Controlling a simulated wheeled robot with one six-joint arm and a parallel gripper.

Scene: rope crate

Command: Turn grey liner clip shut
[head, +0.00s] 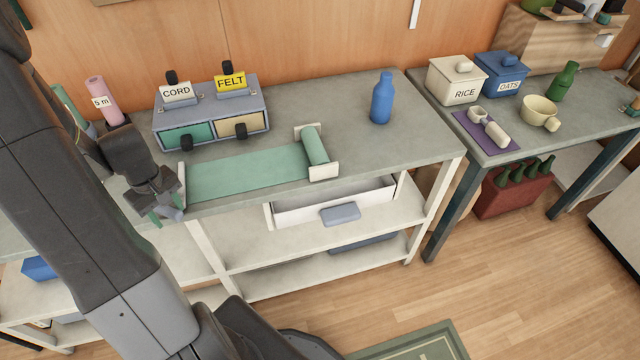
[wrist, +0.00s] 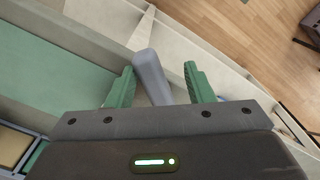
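My gripper (head: 165,208) is at the front left end of the green liner (head: 245,173), by the table's front edge. In the wrist view my gripper (wrist: 159,82) has its two green fingers apart. The grey clip (wrist: 152,76), a blue-grey lever, stands between them, closer to the left finger. I cannot tell whether that finger touches it. The lever's lower end is hidden behind my gripper body. In the head view the clip is mostly covered by my gripper. The liner lies flat from its roll (head: 315,146) to a pale bar (head: 182,186) beside my gripper.
A box of labelled drawers (head: 211,112) stands behind the liner, and a blue bottle (head: 382,98) to the right. A white drawer (head: 335,203) is pulled open below the tabletop. A pink roll (head: 102,101) stands near my arm.

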